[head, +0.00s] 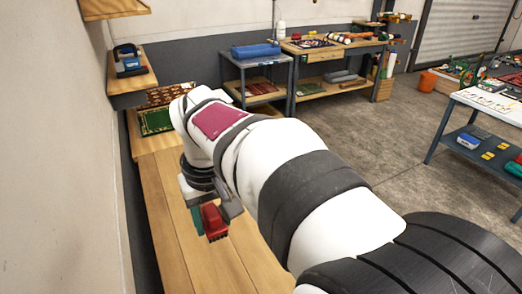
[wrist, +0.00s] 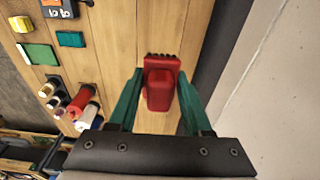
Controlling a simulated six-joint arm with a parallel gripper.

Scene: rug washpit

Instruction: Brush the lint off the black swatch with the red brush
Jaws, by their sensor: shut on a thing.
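My gripper (head: 205,217) hangs over the wooden bench (head: 165,205) in the head view. It is shut on the red brush (head: 214,222), whose dark bristles show at its lower edge. In the wrist view my gripper (wrist: 160,82) has its green fingers on both sides of the red brush (wrist: 159,92). Bare wood lies beyond the brush there. I cannot make out the black swatch in either view; my arm covers much of the bench in the head view.
In the wrist view several spools, one red (wrist: 82,100), stand at the left, near a blue block (wrist: 70,39), a green piece (wrist: 38,54) and a yellow block (wrist: 20,24). A wall (wrist: 270,80) is close at the right. The bench around the brush is clear.

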